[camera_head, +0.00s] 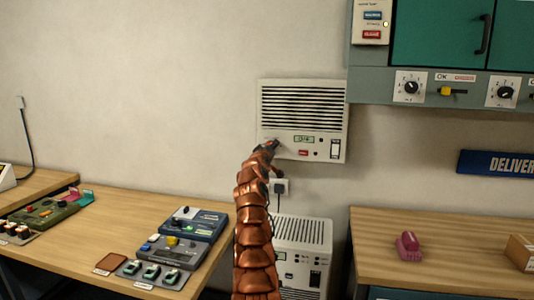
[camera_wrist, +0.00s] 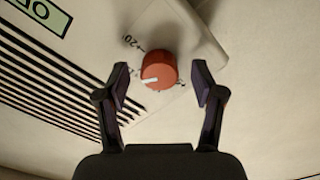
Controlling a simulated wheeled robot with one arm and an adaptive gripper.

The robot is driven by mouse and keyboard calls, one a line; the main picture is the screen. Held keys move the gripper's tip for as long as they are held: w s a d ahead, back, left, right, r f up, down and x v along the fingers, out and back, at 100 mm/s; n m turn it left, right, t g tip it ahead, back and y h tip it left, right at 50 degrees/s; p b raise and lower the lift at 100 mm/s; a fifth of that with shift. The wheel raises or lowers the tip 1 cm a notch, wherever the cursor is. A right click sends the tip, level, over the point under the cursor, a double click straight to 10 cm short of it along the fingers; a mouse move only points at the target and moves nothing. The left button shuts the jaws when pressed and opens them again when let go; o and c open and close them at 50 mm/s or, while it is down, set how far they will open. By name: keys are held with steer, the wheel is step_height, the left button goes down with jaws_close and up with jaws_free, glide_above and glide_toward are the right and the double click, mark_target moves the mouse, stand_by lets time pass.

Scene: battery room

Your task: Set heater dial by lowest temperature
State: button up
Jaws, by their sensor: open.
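The wall heater (camera_head: 302,108) is a cream box with dark slats, hung on the wall in the head view. A small display (camera_head: 303,139) sits on its lower front, its reading too small to tell. In the wrist view the heater's dial (camera_wrist: 159,70) is a round red-orange knob with a white pointer line toward the left. A "20" mark is printed near it; other marks are partly hidden. My gripper (camera_wrist: 160,82) is open, its two dark fingers on either side of the dial with gaps. In the head view my gripper (camera_head: 268,147) is at the heater's lower left and hides the dial.
A wall socket with a plug (camera_head: 279,187) is below the heater. A white vented unit (camera_head: 303,240) stands on the floor. The left table (camera_head: 110,215) holds several devices; the right table (camera_head: 455,235) holds a pink object (camera_head: 408,246). A green-doored cabinet (camera_head: 435,35) hangs at upper right.

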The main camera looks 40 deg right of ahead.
steer(key=v, duration=0.7)
steer(key=shift+a, duration=0.2)
stand_by(0.5)
steer(key=shift+r, duration=0.1)
stand_by(0.5)
